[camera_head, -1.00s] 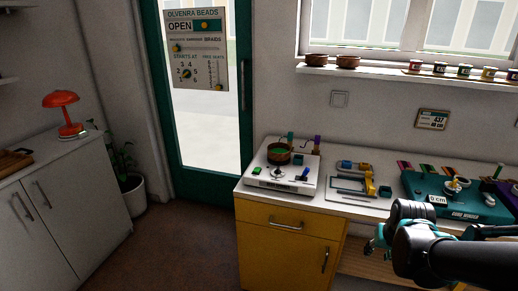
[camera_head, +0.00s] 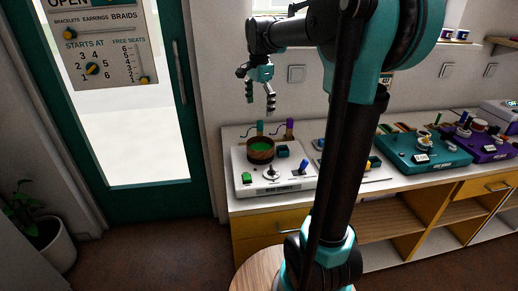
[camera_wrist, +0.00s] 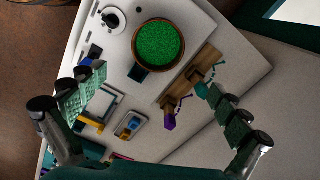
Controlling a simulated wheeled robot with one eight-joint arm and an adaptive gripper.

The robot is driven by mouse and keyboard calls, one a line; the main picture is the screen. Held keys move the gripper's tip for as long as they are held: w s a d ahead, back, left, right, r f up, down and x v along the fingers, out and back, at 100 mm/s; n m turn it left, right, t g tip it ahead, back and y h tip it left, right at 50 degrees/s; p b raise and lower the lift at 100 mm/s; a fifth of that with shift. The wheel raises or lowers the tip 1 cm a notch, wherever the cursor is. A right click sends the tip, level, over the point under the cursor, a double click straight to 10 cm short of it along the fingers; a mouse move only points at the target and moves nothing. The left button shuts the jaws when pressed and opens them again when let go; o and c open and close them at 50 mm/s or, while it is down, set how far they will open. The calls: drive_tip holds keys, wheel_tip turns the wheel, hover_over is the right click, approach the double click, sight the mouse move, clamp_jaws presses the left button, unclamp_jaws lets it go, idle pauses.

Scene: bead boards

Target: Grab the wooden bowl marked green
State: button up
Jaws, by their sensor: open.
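The wooden bowl (camera_head: 261,151) is brown and filled with green. It sits on a white board (camera_head: 240,176) at the left end of the counter. In the wrist view the bowl (camera_wrist: 136,58) shows from above, its green filling facing the camera, ahead of the fingers. My gripper (camera_head: 260,95) hangs above the bowl with its fingers pointing down, open and empty, well clear of it. In the wrist view my gripper (camera_wrist: 160,115) has its fingers spread wide on either side.
A teal board (camera_head: 400,158) lies to the right. My arm hides part of the counter.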

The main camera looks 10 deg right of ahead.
approach(261, 144)
drive_tip(key=s, duration=0.1)
drive_tip(key=s+a, duration=0.1)
drive_tip(key=s, duration=0.1)
drive_tip(key=s+f, duration=0.1)
drive_tip(key=shift+s+a, duration=0.25)
drive_tip(key=shift+s+d+f, duration=0.1)
drive_tip(key=shift+f, duration=1.45)
drive_tip(key=shift+d+f, duration=0.1)
drive_tip(key=shift+f, duration=1.45)
drive_tip(key=shift+c, duration=0.5)
drive_tip(key=c, duration=0.8)
drive_tip(key=shift+r, duration=0.15)
